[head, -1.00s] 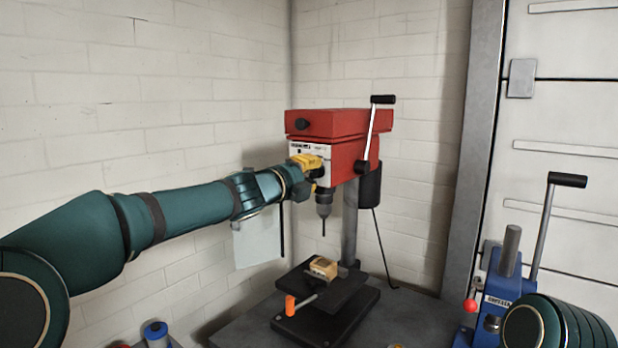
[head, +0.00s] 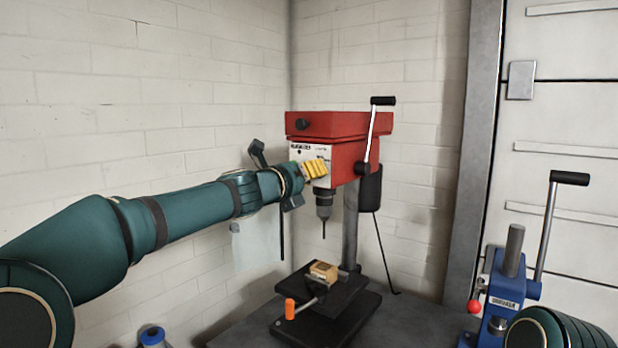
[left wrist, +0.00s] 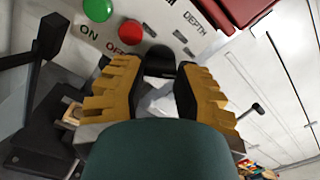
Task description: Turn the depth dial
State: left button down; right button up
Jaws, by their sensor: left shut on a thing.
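The red drill press (head: 345,125) stands in the corner, with a pale front panel (head: 310,153). My left gripper (head: 322,168), with yellow ridged fingers, is at the lower right of that panel. In the left wrist view my left gripper (left wrist: 162,78) has its fingers on either side of the black depth dial (left wrist: 160,62), below the DEPTH lettering (left wrist: 195,21), and is shut on it. In the head view the fingers hide the dial. My right gripper is out of view.
A green ON button (left wrist: 98,9) and a red OFF button (left wrist: 130,32) sit close to the fingers. A wooden block (head: 324,271) lies on the drill table (head: 340,294) below the chuck (head: 323,204). A black-handled lever (head: 372,135) is on the press's right. A blue tool (head: 503,290) stands at right.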

pick_arm(q)
jog(key=shift+r+m, duration=0.15)
jog(key=shift+m, duration=0.15)
jog(key=c, duration=0.6)
grip_release()
jog(key=shift+d, duration=0.1)
jog(key=v, duration=1.2)
